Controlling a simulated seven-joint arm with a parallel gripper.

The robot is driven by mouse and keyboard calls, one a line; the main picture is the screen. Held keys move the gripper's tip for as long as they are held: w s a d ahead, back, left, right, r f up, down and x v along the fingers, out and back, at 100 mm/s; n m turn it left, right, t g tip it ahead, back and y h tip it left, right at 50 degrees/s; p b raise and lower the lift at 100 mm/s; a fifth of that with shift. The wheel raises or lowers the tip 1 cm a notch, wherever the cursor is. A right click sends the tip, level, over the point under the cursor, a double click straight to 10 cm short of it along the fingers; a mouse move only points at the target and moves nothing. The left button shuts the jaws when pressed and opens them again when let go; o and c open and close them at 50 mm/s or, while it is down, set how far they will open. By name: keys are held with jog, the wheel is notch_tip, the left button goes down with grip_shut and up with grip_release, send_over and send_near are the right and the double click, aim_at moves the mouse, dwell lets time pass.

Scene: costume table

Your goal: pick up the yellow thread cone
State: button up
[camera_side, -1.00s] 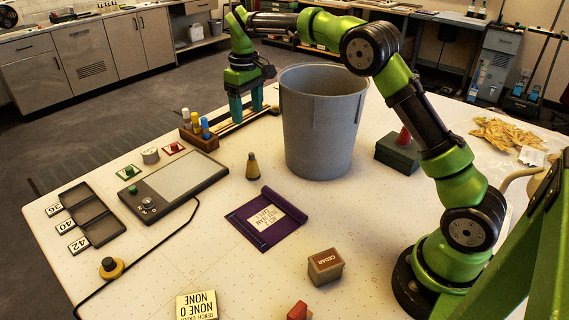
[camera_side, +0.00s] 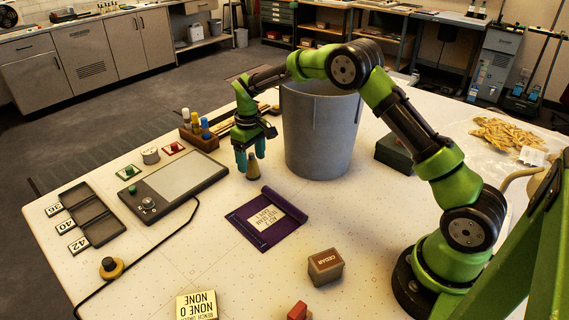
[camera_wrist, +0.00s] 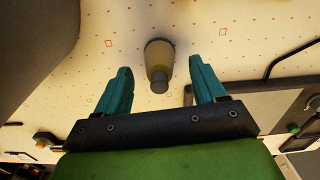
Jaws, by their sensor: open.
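The yellow thread cone (camera_side: 253,168), dull yellow with a dark narrow top, stands upright on the pale table between the bin and the tablet. My gripper (camera_side: 251,158) is open and points down right at the cone, its teal fingers partly covering it. In the wrist view the cone (camera_wrist: 158,57) shows between and just beyond the two teal fingertips of my gripper (camera_wrist: 160,66), with its top between them and a gap on each side. Whether a finger touches it is hard to tell in the side view.
A tall grey bin (camera_side: 322,135) stands close to the right of my gripper. A wooden rack (camera_side: 200,138) with several coloured bottles is to the left, behind a grey tablet (camera_side: 174,178). A purple folded cloth (camera_side: 265,219) lies in front. Clear table surrounds the cone's front left.

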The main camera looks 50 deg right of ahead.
jog(key=shift+f, duration=0.85)
jog(key=shift+c, duration=0.5)
jog(key=c, duration=1)
jog(key=shift+c, duration=0.2)
jog(key=shift+r, duration=0.2)
